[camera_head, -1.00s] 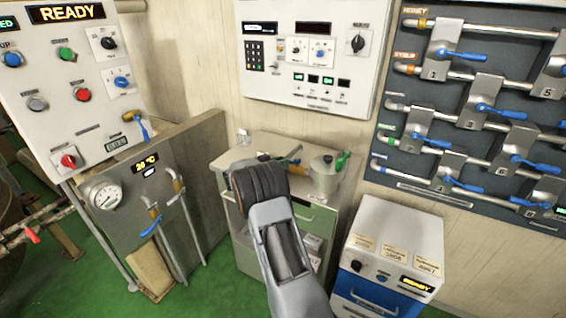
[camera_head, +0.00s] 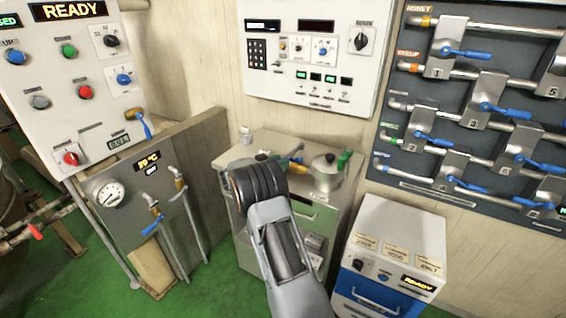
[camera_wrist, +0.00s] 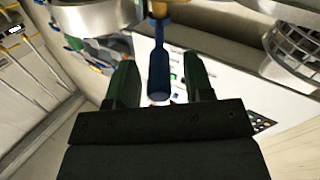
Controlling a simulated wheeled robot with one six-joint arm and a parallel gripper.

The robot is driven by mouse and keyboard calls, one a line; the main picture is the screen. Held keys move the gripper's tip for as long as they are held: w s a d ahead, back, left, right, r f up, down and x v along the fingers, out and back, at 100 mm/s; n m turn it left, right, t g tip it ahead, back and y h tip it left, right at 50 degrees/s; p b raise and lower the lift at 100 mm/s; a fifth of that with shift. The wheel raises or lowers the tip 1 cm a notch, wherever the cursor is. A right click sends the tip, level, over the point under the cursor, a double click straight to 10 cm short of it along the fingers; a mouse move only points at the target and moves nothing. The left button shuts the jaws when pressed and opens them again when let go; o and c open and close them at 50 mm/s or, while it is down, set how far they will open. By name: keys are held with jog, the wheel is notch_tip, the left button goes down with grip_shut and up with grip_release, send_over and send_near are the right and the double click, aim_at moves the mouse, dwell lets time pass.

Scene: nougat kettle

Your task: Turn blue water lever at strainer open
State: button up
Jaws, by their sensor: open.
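In the wrist view a blue lever (camera_wrist: 158,72) hangs from a brass valve fitting at the top edge. My gripper (camera_wrist: 159,64) is open, with one dark green finger on each side of the lever. Gaps show between the lever and both fingers. A wire-mesh basket (camera_wrist: 297,48), possibly the strainer, shows at the right edge. In the head view my gripper is hidden behind my arm, and I cannot tell which lever there is the one between my fingers.
A grey cabinet (camera_head: 330,214) with a lidded steel pot (camera_head: 325,175) stands behind my arm. A white-and-blue box (camera_head: 393,243) is to its right. A valve board (camera_head: 480,60) hangs at the right. Steel rims (camera_wrist: 95,17) crowd the wrist view's upper edge.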

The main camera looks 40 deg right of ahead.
jog(key=w+a, duration=0.1)
jog(key=a, duration=1.1)
jog(key=shift+w+b, duration=0.3)
jog(key=shift+w, duration=0.05)
jog(key=shift+a, duration=0.1)
